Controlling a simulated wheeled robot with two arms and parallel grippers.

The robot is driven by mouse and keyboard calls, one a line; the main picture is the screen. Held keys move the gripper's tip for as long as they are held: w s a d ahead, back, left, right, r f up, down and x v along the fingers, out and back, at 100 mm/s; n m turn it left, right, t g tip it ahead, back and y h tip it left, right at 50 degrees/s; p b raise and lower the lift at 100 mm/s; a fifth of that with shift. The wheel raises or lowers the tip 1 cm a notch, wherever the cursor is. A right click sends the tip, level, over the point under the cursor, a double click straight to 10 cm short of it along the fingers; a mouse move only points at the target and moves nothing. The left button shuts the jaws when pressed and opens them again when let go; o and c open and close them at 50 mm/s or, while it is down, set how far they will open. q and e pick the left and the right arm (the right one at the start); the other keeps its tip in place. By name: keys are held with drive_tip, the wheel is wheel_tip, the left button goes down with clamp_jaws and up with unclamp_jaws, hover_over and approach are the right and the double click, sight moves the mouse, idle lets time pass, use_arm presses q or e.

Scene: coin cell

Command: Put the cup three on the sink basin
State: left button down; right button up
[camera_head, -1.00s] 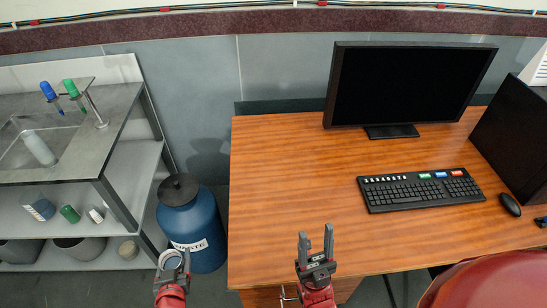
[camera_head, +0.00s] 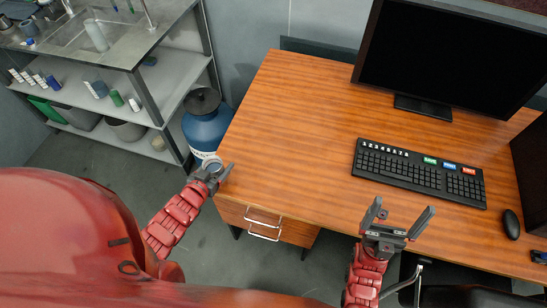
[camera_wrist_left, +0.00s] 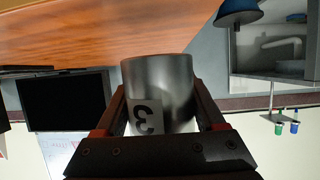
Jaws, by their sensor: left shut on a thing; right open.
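Cup three is a small grey metal cup (camera_wrist_left: 165,88) with a white label bearing a 3. My left gripper (camera_wrist_left: 160,110) is shut on it in the left wrist view. In the head view my left gripper (camera_head: 221,172) holds the cup (camera_head: 212,165) beside the desk's left edge. The sink basin (camera_head: 78,36) is set in the metal counter at the upper left, away from the gripper. A pale cylinder (camera_head: 96,35) stands or leans in it. My right gripper (camera_head: 397,222) is open and empty over the desk's front edge.
A blue waste drum (camera_head: 206,130) stands between the sink unit and the wooden desk (camera_head: 290,130). The desk carries a monitor (camera_head: 440,50), keyboard (camera_head: 420,172) and mouse (camera_head: 511,223). Bottles and boxes sit on the shelf (camera_head: 165,95) under the sink. Floor before the shelves is clear.

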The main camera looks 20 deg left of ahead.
use_arm(q)
drive_tip(key=shift+s+a+r+y, duration=0.15)
drive_tip(key=shift+a+r, duration=0.1)
drive_tip(key=shift+a, duration=0.3)
drive_tip(key=shift+w+a+r+y, duration=0.1)
drive_tip(key=shift+a+r+y, duration=0.1)
drive_tip(key=shift+a, duration=0.35)
drive_tip(key=shift+a+r, duration=0.1)
drive_tip(key=shift+a, duration=0.25)
drive_tip(key=d+b, duration=0.1)
drive_tip(key=w+d+b, duration=0.1)
drive_tip(key=b, duration=0.1)
drive_tip(key=w+d+b, duration=0.1)
drive_tip(key=d+b, duration=0.1)
drive_tip(key=shift+d+f, duration=0.1)
drive_tip(key=shift+f, duration=0.3)
drive_tip(key=b, duration=0.2)
hover_over(261, 166)
drive_tip(key=shift+f, duration=1.95)
drive_tip(key=shift+f, duration=0.1)
unclamp_jaws()
